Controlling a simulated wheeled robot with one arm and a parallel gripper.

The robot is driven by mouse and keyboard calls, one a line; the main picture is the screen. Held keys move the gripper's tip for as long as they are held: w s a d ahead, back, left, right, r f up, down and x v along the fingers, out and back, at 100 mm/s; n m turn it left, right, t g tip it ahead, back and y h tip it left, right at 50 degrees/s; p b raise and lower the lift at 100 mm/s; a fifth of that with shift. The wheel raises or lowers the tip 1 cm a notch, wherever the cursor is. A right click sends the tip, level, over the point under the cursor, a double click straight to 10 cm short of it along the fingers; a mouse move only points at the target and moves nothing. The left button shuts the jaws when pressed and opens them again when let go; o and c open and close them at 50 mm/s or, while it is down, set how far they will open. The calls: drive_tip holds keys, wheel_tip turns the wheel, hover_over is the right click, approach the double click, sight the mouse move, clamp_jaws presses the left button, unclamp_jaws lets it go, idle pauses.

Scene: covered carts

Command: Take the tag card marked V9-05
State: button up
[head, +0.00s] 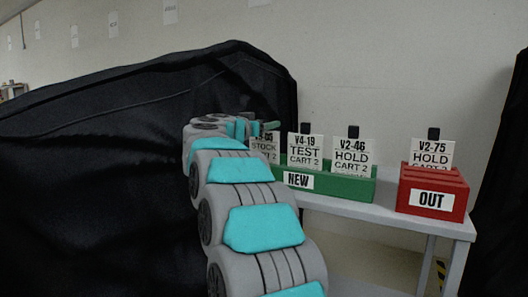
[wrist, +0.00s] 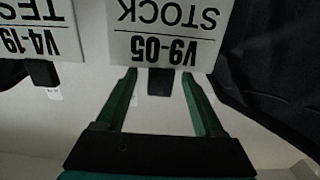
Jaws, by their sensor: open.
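The V9-05 tag card (wrist: 168,30) reads STOCK and appears upside down in the wrist view, with a black tab (wrist: 160,82) at its top end. In the head view, the same white card (head: 264,151) stands at the left end of the green NEW holder (head: 340,185), partly hidden by my arm. My gripper (wrist: 158,78) is open, its two green fingers on either side of the black tab with gaps to both sides. In the head view my gripper (head: 256,128) is at the top of this card, mostly hidden behind the arm.
The V4-19 card (head: 305,150) and V2-46 card (head: 352,152) stand in the green holder to the right. A red OUT box (head: 432,193) holds the V2-75 card (head: 431,153) on the grey cart top (head: 390,212). Black covers (head: 90,200) drape the left side.

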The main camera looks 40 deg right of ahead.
drive_tip(key=shift+c, duration=0.2)
clamp_jaws()
idle(0.6)
